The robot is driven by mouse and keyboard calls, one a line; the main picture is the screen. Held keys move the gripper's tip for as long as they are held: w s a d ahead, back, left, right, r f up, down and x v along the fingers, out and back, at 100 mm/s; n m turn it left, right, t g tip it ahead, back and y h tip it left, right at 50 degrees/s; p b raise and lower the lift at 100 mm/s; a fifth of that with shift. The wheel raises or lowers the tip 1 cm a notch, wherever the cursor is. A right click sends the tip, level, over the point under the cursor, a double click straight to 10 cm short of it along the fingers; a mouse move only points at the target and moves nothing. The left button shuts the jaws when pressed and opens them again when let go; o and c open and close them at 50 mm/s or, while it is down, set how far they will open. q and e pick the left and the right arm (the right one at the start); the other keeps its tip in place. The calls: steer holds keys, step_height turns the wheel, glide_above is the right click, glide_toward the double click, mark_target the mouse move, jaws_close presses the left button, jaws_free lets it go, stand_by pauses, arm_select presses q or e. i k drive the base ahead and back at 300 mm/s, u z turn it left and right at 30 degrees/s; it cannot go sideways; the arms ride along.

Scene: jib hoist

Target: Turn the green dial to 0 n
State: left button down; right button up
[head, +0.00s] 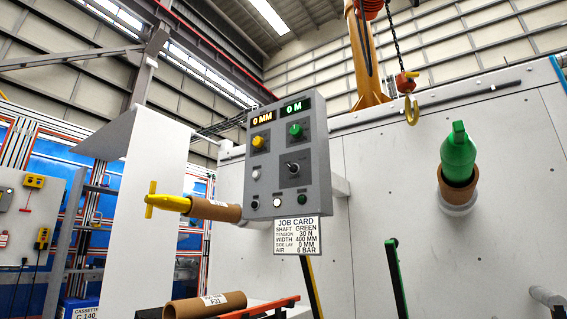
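The green dial (295,130) is the upper right knob on the grey control panel (316,150), below a display (294,107) lit in green that seems to read "0 M"; its last letter is small. The pointer angle of the dial is too small to read. A yellow dial (258,142) sits to its left under an amber display (263,117) reading "0 MM". Neither of my grippers is in view, and nothing touches the panel.
A job card (296,236) hangs under the panel. A cardboard tube with a yellow handled end (168,202) juts out left of the panel. A green handled end (458,152) stands in a tube at right. A hook (411,108) hangs at upper right.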

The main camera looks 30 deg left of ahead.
mark_target(296, 130)
steer(key=k, duration=1.1)
steer(key=u, duration=0.95)
steer(key=i, duration=1.4)
steer(key=z, duration=0.85)
